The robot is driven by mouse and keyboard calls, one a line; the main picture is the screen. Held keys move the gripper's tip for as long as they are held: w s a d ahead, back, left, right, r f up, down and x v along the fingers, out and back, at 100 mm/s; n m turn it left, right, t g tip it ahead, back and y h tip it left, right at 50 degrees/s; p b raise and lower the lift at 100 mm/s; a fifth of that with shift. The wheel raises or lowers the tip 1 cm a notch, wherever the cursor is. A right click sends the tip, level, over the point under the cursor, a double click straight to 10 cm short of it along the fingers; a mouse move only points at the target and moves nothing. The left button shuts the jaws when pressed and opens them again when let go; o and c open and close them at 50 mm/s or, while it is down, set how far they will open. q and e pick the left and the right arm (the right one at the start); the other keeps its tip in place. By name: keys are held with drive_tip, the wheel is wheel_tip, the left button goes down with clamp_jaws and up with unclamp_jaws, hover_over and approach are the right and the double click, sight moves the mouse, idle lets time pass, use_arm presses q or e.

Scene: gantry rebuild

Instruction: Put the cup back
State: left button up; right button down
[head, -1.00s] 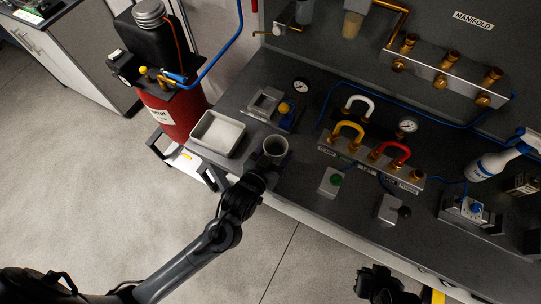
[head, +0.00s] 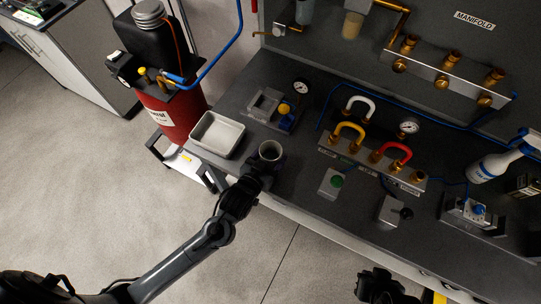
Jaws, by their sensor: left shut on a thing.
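The grey cup (head: 270,151) is near the front left edge of the dark bench, with its round open rim facing up toward the camera. My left gripper (head: 262,164) is shut on the cup from the front side. The fingers are dark and mostly merge with the cup's shadowed side, and the cup's base is hidden, so I cannot tell whether it touches the bench. My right gripper (head: 380,287) is dark and cut off at the bottom edge, away from the cup. Its jaws cannot be made out.
A white tray (head: 237,141) lies just left of the cup. A small clear and grey fixture (head: 266,104) with a yellow-and-blue valve and gauge stands behind it.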

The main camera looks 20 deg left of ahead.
use_arm(q)
drive_tip(key=shift+f, duration=0.1)
drive_tip(key=o, duration=1)
drive_tip(key=shift+s+r, duration=0.3)
drive_tip(key=shift+s, duration=0.15)
drive_tip(key=p+v, duration=0.1)
drive_tip(key=v, duration=1)
drive_tip(key=s+a+f+g, duration=0.1)
drive_tip(key=s+a+g, duration=0.1)
drive_tip(key=s+g, duration=0.1)
drive_tip(key=s+a+f+g+y, duration=0.1)
drive_tip(key=s+a+g, duration=0.1)
drive_tip(key=s+g, duration=0.1)
drive_tip(key=s+a+f+g, duration=0.1)
drive_tip(key=s+a+g, duration=0.1)
drive_tip(key=s+g, duration=0.2)
drive_tip(key=shift+a+f+m+g, duration=0.15)
drive_tip(key=shift+f+m+g, duration=0.05)
drive_tip(key=shift+m+g, duration=0.25)
